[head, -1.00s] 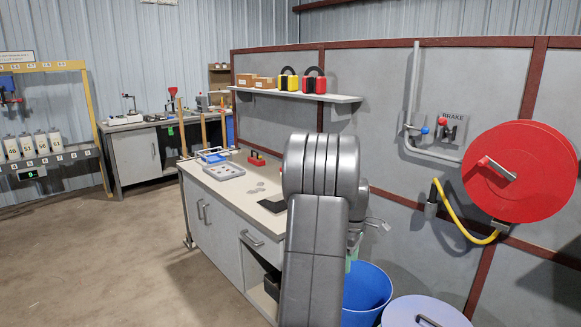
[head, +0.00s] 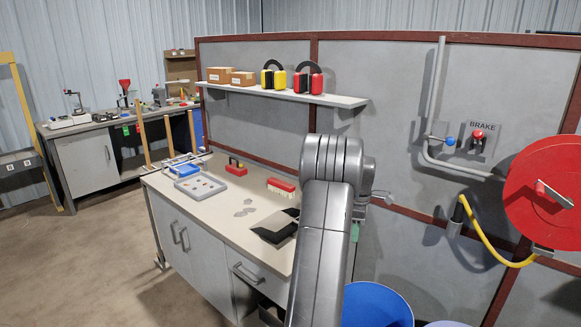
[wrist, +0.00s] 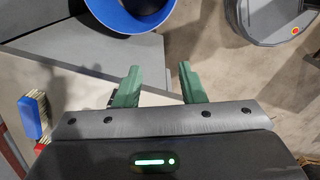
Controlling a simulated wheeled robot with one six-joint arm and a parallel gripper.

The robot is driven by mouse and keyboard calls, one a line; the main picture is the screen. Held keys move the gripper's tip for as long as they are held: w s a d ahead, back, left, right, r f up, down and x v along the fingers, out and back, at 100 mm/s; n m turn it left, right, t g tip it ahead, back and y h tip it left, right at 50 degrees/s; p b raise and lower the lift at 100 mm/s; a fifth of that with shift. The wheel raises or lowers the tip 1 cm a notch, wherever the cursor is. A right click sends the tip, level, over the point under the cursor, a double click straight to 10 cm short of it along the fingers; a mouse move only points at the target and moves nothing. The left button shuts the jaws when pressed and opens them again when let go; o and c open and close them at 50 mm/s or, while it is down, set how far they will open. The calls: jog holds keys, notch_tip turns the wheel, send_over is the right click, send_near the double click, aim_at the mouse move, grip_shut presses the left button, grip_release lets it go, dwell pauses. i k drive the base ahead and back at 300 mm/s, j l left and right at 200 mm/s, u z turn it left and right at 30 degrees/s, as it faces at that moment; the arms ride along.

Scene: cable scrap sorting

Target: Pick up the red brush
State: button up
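The red brush (head: 281,188), a red block with pale bristles, lies on the workbench against the back panel, just left of my arm in the head view. In the wrist view, a red piece (wrist: 41,146) shows at the lower left, mostly cut off by my gripper body; I cannot tell whether it is the brush. My gripper (wrist: 160,82) has its two green fingers apart with nothing between them. In the head view it is mostly hidden behind my arm, with a green finger part (head: 355,232) showing right of the bench.
A blue block with bristles (wrist: 30,117) shows beside the red piece. A dustpan-like dark tray (head: 275,228), grey scraps (head: 245,208), a parts tray (head: 200,186) and a red-handled tool (head: 236,167) lie on the workbench (head: 215,225). A blue bin (head: 375,305) stands at right.

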aim_at(282, 188)
jog(key=i+j+z, duration=0.1)
jog(key=i+j, duration=0.2)
jog(key=i+j+z, duration=0.1)
jog(key=i+j, duration=0.2)
jog(key=i+j+z, duration=0.1)
jog(key=i+j, duration=0.15)
jog(key=j, duration=0.25)
jog(key=i+j+z, duration=0.1)
jog(key=i+j, duration=0.15)
jog(key=j, duration=0.15)
jog(key=i+j+z, duration=0.1)
jog(key=i+j, duration=0.15)
jog(key=j, duration=0.15)
jog(key=i+j+z, duration=0.1)
jog(key=i+j, duration=0.15)
jog(key=j, duration=0.2)
jog(key=i+j+z, duration=0.1)
jog(key=j, duration=0.35)
jog(key=i+j+z, duration=0.1)
jog(key=i+j, duration=0.2)
jog(key=j, duration=0.2)
